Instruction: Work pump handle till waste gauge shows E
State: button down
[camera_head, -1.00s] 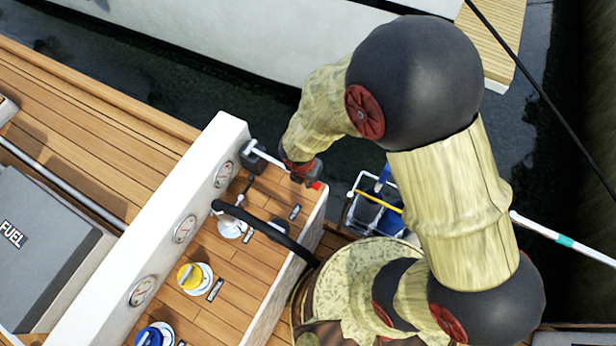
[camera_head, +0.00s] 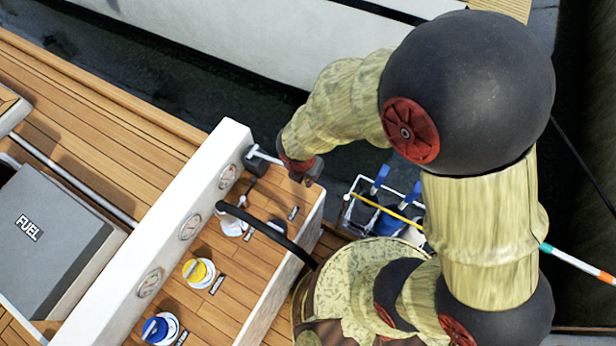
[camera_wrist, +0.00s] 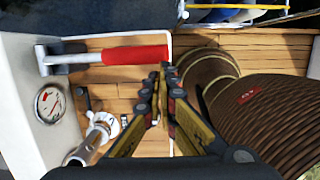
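The pump handle (camera_head: 264,156) is a pale lever reaching from a dark mount on the white panel toward my gripper (camera_head: 306,175). In the wrist view its red grip (camera_wrist: 135,55) lies across the upper left. My gripper's fingers (camera_wrist: 161,75) are drawn nearly together, with the tips just below the right end of the red grip. I see no handle between them; contact is unclear. Three round gauges show on the panel: upper (camera_head: 228,177), middle (camera_head: 190,227) and lower (camera_head: 150,281). The upper one also shows in the wrist view (camera_wrist: 50,103). Their labels and readings are too small to read.
A grey FUEL box (camera_head: 55,240) lies left, and a rack with blue items (camera_head: 380,210) stands right of the bench.

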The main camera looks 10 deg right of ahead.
jog(key=shift+v, duration=1.3)
jog(key=shift+d+r+p, duration=0.1)
jog(key=shift+p, duration=0.25)
dwell(0.4)
jog(key=w+a+r+g+h+p, duration=0.1)
jog(key=w+a+r+h+p, duration=0.1)
jog(key=r, duration=0.7)
jog(key=w+a+p, duration=0.1)
jog(key=w+a, duration=0.1)
jog(key=a, duration=0.1)
jog(key=shift+w+a+r+g, duration=0.2)
jog(key=shift+w+g, duration=0.2)
